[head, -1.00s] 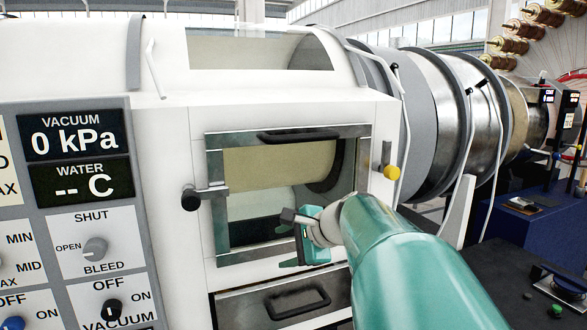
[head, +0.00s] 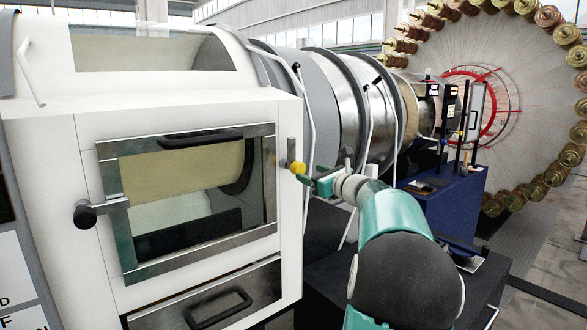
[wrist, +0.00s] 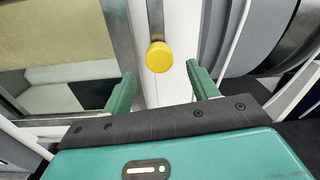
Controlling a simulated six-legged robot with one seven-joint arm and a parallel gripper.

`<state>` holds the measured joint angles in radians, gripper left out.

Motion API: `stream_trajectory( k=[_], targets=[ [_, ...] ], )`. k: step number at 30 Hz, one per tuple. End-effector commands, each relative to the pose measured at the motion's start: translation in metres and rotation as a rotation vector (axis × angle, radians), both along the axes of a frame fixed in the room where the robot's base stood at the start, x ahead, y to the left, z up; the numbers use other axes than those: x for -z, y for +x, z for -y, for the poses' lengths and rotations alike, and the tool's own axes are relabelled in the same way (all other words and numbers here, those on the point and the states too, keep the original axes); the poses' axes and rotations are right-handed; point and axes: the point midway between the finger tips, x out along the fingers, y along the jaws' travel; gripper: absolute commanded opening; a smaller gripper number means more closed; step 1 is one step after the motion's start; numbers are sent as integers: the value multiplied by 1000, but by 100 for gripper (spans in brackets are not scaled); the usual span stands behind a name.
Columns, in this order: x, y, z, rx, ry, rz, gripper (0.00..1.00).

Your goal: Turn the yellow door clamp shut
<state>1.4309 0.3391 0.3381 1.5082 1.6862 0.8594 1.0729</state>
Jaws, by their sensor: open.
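The yellow door clamp knob (head: 298,168) sits at the right edge of the white machine's door, on a short metal bar (wrist: 156,20) that runs up from the knob in the wrist view. The round yellow knob (wrist: 159,57) is ahead of my gripper, between the lines of its two green fingers. My gripper (wrist: 163,90) is open and empty, with a finger on either side of the knob's line. In the head view my gripper (head: 305,178) is close to the knob, at its right. Whether a finger touches the knob cannot be told.
The glazed door (head: 190,258) has a black handle on top and a black knob clamp (head: 85,214) at its left. A drawer (head: 215,300) is below. Metal drums (head: 350,95) and a large spool wheel (head: 530,100) stand to the right.

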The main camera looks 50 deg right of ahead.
Motion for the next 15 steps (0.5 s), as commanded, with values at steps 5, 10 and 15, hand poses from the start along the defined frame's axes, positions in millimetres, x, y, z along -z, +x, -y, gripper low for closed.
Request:
stream_trajectory(
  k=[5,10,15],
  targets=[
    [1,37,8,-5,0,1,59],
    [1,66,16,-3,-1,0,59],
    [0,84,20,-3,-1,-1,59]
  ],
)
